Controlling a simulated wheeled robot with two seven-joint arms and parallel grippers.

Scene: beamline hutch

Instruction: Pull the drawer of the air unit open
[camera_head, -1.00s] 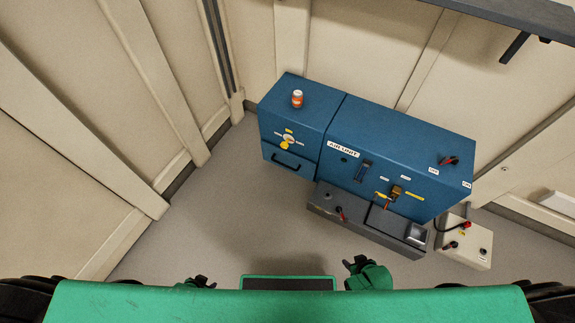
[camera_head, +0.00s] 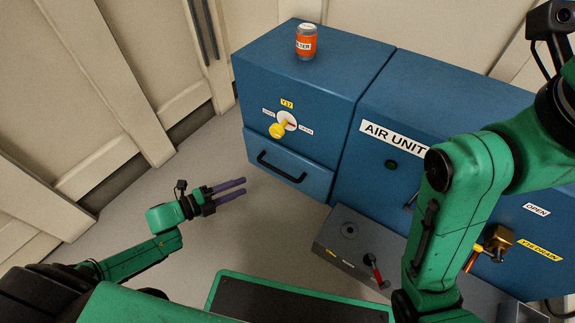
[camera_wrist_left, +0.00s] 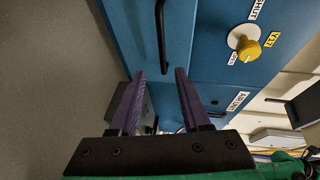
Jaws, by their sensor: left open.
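The blue air unit (camera_head: 375,100) carries a drawer (camera_head: 312,180) low on its left section. The drawer's front looks flush and shut, with a black bar handle (camera_head: 281,168). My left gripper (camera_head: 243,187), with purple fingers, is open and empty, to the left of the handle and apart from it. In the left wrist view the handle (camera_wrist_left: 160,38) stands ahead of the open left gripper (camera_wrist_left: 159,73), lined up between its fingertips. My right arm is raised in front of the unit's right part; its gripper is not in view.
An orange can (camera_head: 306,42) stands on top of the unit. A grey box (camera_head: 345,240) with a red lever sits at the unit's foot. Bare floor lies left of the drawer.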

